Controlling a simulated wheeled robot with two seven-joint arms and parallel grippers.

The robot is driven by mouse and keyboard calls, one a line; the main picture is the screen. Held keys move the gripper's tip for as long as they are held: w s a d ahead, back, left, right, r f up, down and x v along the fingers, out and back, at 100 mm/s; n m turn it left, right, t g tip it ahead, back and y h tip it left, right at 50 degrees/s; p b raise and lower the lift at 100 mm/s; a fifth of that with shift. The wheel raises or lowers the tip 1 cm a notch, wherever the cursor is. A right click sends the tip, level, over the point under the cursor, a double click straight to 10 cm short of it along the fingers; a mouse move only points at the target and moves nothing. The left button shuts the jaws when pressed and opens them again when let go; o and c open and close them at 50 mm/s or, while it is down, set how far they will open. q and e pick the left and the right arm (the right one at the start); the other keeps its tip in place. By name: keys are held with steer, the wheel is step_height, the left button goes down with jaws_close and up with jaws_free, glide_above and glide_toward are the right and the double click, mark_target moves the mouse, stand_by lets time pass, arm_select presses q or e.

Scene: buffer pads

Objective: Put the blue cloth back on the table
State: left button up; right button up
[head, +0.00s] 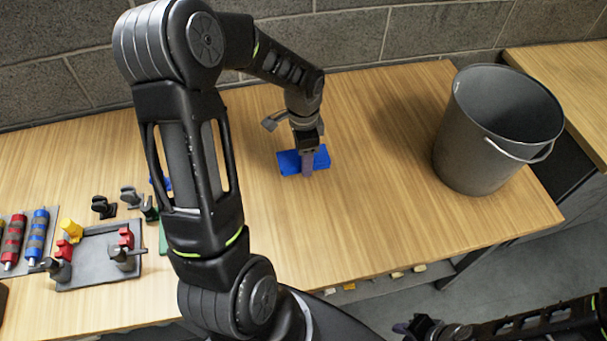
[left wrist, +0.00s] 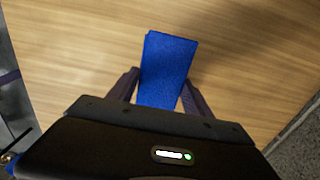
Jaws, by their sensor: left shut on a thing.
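The blue cloth (head: 289,162) is a flat folded blue piece at the middle of the wooden table (head: 370,200). My left gripper (head: 307,168) reaches down over it from above, with its fingers at the cloth. In the left wrist view the cloth (left wrist: 168,65) lies between the two fingers of my left gripper (left wrist: 162,92), which are shut on it. Whether the cloth touches the table or hangs just above it, I cannot tell. My right gripper (head: 415,328) is at the bottom edge of the head view, off the table's front; its fingers are too unclear to read.
A grey bucket (head: 465,150) with a wire handle stands at the table's right end. At the left are a grey tray (head: 95,265), red and blue rollers (head: 37,235), and several small clamps. A block wall (head: 340,35) runs behind. The table around the cloth is clear.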

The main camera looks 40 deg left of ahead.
arm_select(q)
steer(key=shift+f, duration=0.8)
steer(key=shift+r, duration=0.1)
arm_select(e)
steer(key=shift+f, duration=0.45)
